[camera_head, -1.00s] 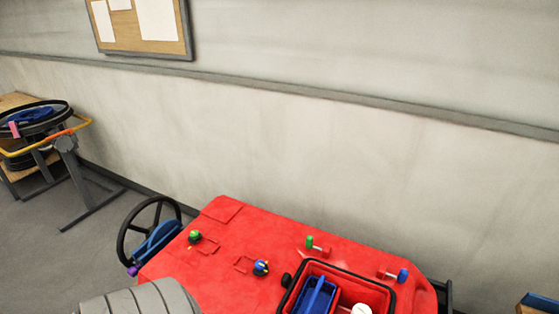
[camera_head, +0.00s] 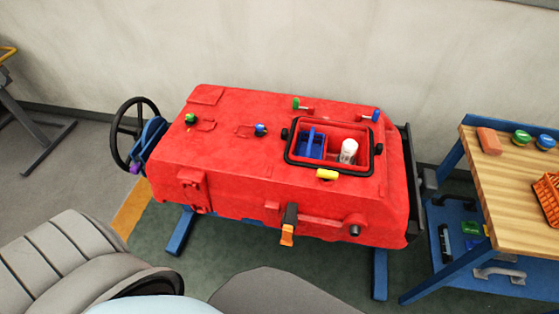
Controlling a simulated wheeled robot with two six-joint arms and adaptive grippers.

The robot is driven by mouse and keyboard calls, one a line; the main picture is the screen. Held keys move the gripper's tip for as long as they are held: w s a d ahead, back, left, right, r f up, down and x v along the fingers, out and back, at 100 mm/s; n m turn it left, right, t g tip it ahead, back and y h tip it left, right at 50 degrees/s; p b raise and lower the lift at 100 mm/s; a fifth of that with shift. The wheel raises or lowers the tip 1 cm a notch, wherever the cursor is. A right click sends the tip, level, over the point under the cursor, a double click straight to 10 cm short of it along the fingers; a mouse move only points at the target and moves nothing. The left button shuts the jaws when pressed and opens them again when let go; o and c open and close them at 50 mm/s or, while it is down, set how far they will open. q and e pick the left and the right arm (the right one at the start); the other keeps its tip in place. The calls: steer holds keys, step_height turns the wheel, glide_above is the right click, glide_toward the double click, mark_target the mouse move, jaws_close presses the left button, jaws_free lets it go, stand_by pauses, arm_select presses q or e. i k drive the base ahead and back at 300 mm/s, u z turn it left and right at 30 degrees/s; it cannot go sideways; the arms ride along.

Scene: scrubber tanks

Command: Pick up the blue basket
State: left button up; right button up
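The blue basket (camera_head: 312,143) sits inside the open black-rimmed hatch (camera_head: 289,157) in the top of the red scrubber tank (camera_head: 230,140). It stands in the left part of the opening, and a white cylindrical part (camera_head: 348,151) stands to its right. The basket's lower part is hidden inside the opening. Neither of my grippers shows in the head view. Grey parts of my own body fill the bottom left and bottom middle.
A wooden-topped table with a blue frame (camera_head: 480,190) stands at the right, with an orange basket (camera_head: 548,198) on it. A black handwheel (camera_head: 135,130) sticks out at the tank's left end. Yellow (camera_head: 327,174) and blue knobs surround the hatch. A wall is behind.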

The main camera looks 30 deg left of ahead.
mark_target(310, 149)
steer(key=u, duration=0.3)
steer(key=k, duration=0.75)
steer(key=z, duration=0.4)
steer(key=i, duration=1.15)
steer(key=u, duration=0.65)
steer(key=i, duration=0.4)
steer(key=u, duration=0.55)
